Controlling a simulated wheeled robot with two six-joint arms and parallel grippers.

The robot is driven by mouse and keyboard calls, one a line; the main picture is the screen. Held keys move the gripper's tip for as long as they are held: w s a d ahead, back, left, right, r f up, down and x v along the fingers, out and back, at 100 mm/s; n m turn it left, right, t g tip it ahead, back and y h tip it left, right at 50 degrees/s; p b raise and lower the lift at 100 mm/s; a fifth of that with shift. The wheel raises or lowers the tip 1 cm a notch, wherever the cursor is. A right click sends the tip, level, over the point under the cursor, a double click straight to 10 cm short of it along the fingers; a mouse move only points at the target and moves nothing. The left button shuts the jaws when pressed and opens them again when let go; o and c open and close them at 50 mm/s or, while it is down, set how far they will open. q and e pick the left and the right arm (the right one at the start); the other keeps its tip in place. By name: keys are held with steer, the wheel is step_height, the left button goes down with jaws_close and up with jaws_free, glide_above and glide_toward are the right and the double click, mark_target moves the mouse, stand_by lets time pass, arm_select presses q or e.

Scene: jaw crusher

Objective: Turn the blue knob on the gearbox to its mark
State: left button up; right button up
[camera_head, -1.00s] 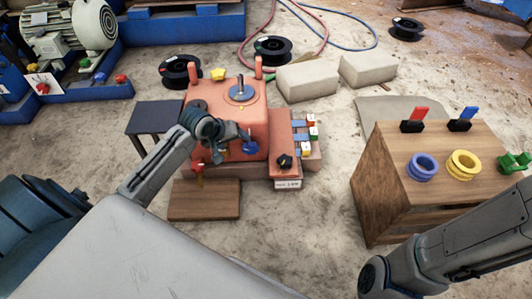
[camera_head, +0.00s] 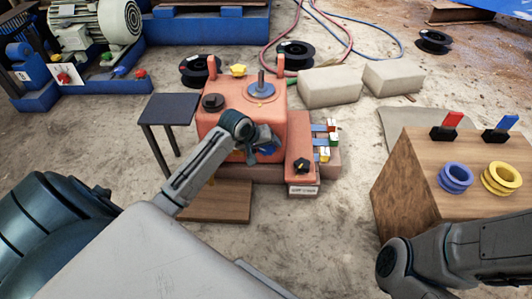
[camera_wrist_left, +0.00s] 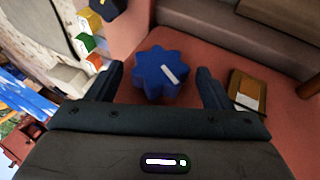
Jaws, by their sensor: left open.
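The gearbox (camera_head: 235,130) is a salmon-red housing in the middle of the head view. The blue knob (camera_wrist_left: 155,84) is star-shaped with a pale line on its face, on the red front face in the left wrist view. In the head view the knob is mostly hidden behind my left gripper (camera_head: 266,142). My left gripper (camera_wrist_left: 160,88) is open, one finger on each side of the knob, with visible gaps. A small brownish plate with a white and orange patch (camera_wrist_left: 247,97) lies right of the knob. I cannot make out the knob's mark. My right gripper is out of view.
A black star knob (camera_head: 302,167) and several coloured switches (camera_head: 324,142) sit at the gearbox's right. A dark small table (camera_head: 170,108) stands left. A wooden cabinet (camera_head: 395,190) with rings stands right, near my right arm. Bare floor lies between.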

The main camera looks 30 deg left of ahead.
arm_select(q)
steer(key=shift+b+x, duration=0.3)
steer(key=shift+x, duration=0.5)
steer(key=shift+c, duration=0.2)
steer(key=c, duration=0.9)
steer(key=shift+c, duration=0.2)
steer(key=shift+r, duration=0.1)
